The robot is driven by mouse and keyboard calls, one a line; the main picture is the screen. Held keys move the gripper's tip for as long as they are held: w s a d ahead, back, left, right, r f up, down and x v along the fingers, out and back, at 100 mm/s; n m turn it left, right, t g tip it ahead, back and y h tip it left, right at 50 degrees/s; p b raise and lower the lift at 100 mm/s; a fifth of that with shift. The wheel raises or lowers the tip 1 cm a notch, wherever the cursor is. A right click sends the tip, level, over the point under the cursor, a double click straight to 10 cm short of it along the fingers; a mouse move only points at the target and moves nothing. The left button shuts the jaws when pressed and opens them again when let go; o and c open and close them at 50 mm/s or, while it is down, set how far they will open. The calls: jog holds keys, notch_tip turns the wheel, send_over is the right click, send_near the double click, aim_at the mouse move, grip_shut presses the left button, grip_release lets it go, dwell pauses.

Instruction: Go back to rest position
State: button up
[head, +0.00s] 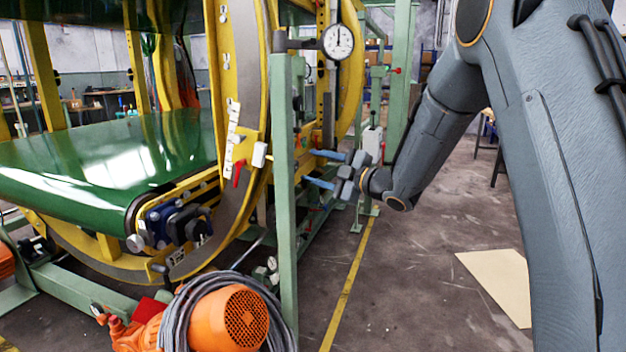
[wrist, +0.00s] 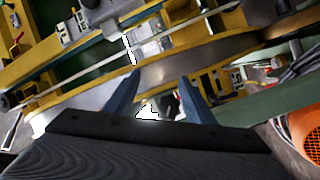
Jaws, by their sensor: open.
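My gripper (head: 322,169) is in the middle of the head view, at the end of my grey arm. Its two blue fingers are apart and point left toward the ring inverter. The space between them looks empty. In the wrist view, the fingers of my gripper (wrist: 158,98) rise from the bottom with the machine's curved ring beyond them. The ring inverter has a yellow ring frame (head: 257,70) and a green conveyor belt (head: 110,155) on the left. A green post (head: 283,200) stands close to the left of the fingertips. I cannot tell whether the fingers touch anything.
An orange motor (head: 230,318) with a coiled grey cable is at the bottom. A yellow floor line (head: 347,285) runs beside the machine. A pale sheet (head: 497,283) lies on the open floor at right.

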jog(key=s+d+f+m+g+h, duration=0.25)
jog(key=s+m+h, duration=0.35)
jog(key=s, duration=0.3)
jog(key=s+d+f+m+g+h, duration=0.1)
jog(key=s+d+f+m+h, duration=0.25)
jog(key=s+m+h, duration=0.35)
jog(key=s+d+f+m+g, duration=0.1)
jog(key=s+m+g, duration=0.15)
jog(key=s, duration=0.85)
jog(key=s+f+m+g, duration=0.1)
jog(key=s+g, duration=0.2)
jog(key=s, duration=0.7)
jog(key=s+d+f+m+g, duration=0.1)
jog(key=s+f+m+g, duration=0.15)
jog(key=s, duration=0.85)
jog(key=d+r+m+p, duration=0.2)
jog(key=d+r+p, duration=0.8)
jog(key=p, duration=1.1)
jog(key=shift+w+r+m+h, duration=0.3)
jog(key=shift+w+r, duration=0.05)
jog(key=shift+r, duration=1.15)
